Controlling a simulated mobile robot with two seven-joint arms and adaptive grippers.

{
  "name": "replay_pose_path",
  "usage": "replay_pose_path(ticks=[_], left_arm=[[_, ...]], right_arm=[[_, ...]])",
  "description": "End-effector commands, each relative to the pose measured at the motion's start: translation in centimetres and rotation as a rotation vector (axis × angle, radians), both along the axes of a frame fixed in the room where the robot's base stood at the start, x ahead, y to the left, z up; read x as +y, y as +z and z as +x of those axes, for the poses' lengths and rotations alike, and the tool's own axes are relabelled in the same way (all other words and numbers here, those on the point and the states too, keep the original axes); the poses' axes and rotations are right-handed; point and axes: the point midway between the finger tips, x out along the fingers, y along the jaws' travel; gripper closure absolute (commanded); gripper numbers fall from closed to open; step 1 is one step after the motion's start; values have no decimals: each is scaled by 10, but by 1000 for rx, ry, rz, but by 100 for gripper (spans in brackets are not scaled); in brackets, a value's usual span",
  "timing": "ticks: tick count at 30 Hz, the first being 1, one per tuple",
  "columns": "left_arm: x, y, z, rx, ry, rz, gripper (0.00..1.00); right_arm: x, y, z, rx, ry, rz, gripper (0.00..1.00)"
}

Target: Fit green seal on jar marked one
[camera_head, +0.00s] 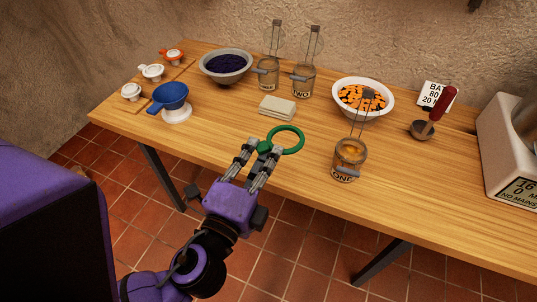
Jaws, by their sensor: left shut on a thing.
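The green seal (288,140) is a flat ring, held by its left side above the front part of the table. My left gripper (259,151) is shut on it, and the fingers hide a little of the ring. The jar marked one (346,163) stands upright to the right of the seal, near the table's front edge. It holds something orange, and its lid is swung up on wire. The seal and this jar are apart. My right gripper is not in view.
Behind stand a jar marked two (304,79), another jar (268,73), a bowl of dark fruit (225,54) and a bowl of orange pieces (337,86). A folded cloth (277,107) lies behind the seal. A blue funnel (171,95) is left; a ladle (424,130) and scale (512,150) are right.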

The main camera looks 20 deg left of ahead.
Motion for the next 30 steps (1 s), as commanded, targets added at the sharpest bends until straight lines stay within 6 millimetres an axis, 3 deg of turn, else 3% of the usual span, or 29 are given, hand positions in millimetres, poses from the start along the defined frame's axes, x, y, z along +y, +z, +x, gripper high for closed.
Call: replay_pose_path(ticks=[12, 17, 20, 24, 30], left_arm=[[0, 4, 1, -4, -1, 2, 100], [-6, 27, 10, -10, -24, 10, 100], [-18, 53, 26, -15, -73, 21, 100], [-50, 77, 57, -13, -214, 41, 100], [-84, 87, 92, -4, -418, 55, 100]], right_arm=[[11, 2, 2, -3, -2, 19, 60], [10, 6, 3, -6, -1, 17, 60], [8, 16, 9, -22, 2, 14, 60], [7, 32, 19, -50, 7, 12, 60], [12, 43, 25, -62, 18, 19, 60]])
